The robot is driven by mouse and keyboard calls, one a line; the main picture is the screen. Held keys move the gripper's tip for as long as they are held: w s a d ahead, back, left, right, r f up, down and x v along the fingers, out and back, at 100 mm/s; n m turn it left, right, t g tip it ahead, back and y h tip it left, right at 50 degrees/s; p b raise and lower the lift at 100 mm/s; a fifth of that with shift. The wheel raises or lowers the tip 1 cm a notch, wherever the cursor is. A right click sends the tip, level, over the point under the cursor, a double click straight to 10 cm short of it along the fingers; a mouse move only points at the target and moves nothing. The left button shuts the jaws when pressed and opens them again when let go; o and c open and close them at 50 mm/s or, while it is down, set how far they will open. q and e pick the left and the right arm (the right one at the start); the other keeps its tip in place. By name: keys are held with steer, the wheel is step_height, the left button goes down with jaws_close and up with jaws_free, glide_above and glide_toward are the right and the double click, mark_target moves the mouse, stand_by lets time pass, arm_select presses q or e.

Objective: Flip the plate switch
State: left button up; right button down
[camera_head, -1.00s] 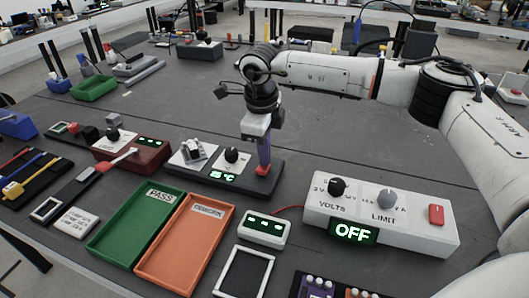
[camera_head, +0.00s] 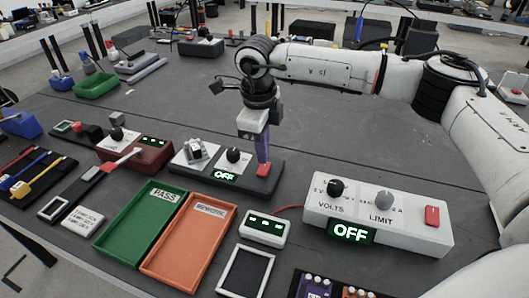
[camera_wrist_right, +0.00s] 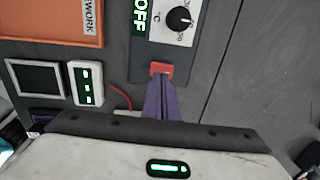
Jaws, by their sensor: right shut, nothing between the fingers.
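The plate unit is a dark, low box (camera_head: 245,184) in the middle of the table. It has a white top plate with a small metallic piece (camera_head: 196,151), a black knob (camera_head: 233,155) and a green display (camera_head: 224,175) reading OFF. Its red switch (camera_head: 263,170) is at the right end. It also shows in the right wrist view (camera_wrist_right: 161,68). My right gripper (camera_head: 264,159) points down with its purple fingers shut and empty. The tips are right at the red switch and partly cover it; I cannot tell whether they touch. My left gripper is out of view.
A white power box (camera_head: 378,222) with knobs, a red switch and an OFF display stands to the right. Green (camera_head: 118,248) and orange (camera_head: 158,263) trays and a small white meter (camera_head: 263,228) lie in front.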

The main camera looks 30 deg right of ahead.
step_height(320, 180, up, 5)
steer(key=b, duration=0.1)
step_height(320, 180, up, 5)
glide_above(262, 172)
steer(key=shift+s+a+r, duration=0.25)
steer(key=shift+r, duration=0.25)
